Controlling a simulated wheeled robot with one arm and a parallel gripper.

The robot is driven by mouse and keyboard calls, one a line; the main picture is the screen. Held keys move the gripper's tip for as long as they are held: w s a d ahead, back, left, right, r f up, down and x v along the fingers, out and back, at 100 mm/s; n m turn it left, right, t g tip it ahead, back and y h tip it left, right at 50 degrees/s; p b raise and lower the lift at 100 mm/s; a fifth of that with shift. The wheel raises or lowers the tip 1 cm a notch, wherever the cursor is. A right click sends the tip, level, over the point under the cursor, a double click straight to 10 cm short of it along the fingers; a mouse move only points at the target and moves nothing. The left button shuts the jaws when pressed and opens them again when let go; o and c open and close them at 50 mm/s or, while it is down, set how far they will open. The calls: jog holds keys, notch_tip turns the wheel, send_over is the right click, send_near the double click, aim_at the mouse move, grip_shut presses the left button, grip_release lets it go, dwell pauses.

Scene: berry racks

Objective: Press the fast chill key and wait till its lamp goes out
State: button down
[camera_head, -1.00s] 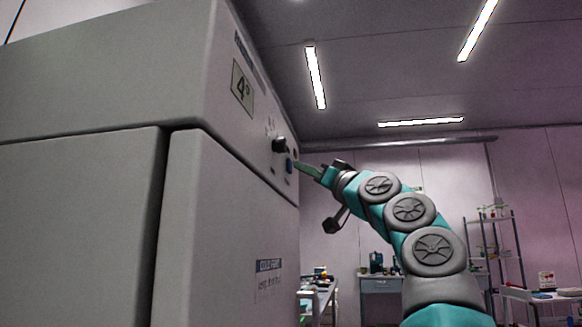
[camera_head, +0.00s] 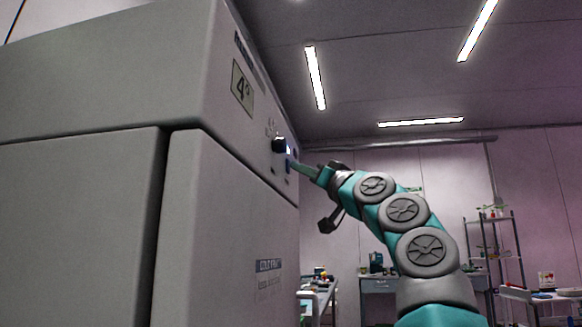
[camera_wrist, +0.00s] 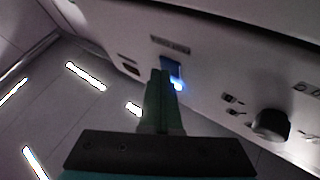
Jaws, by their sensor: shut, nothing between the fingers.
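The blue key (camera_wrist: 170,66) is on the cold cabinet's front panel, under a small label strip in the wrist view. In the head view the key (camera_head: 288,167) is partly hidden by my fingertips. My gripper (camera_head: 294,164) is shut and empty, its green fingertips (camera_wrist: 162,75) at the key and seemingly touching it. A blue-white lamp (camera_wrist: 180,85) glows right beside the key. The glow also shows in the head view (camera_head: 288,151).
A dark knob (camera_head: 279,145) sits close to the key; the wrist view shows it too (camera_wrist: 270,125). A display (camera_head: 243,88) on the cabinet (camera_head: 230,200) reads 4°. A shelf rack (camera_head: 490,235) and benches stand far back at the right.

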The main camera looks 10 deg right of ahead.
jog(key=shift+s+d, duration=0.25)
jog(key=shift+d, duration=0.55)
jog(key=shift+d, duration=0.1)
jog(key=d, duration=0.1)
jog(key=s+d, duration=0.1)
jog(key=d, duration=0.2)
jog(key=shift+s+d, duration=0.3)
dwell(0.8)
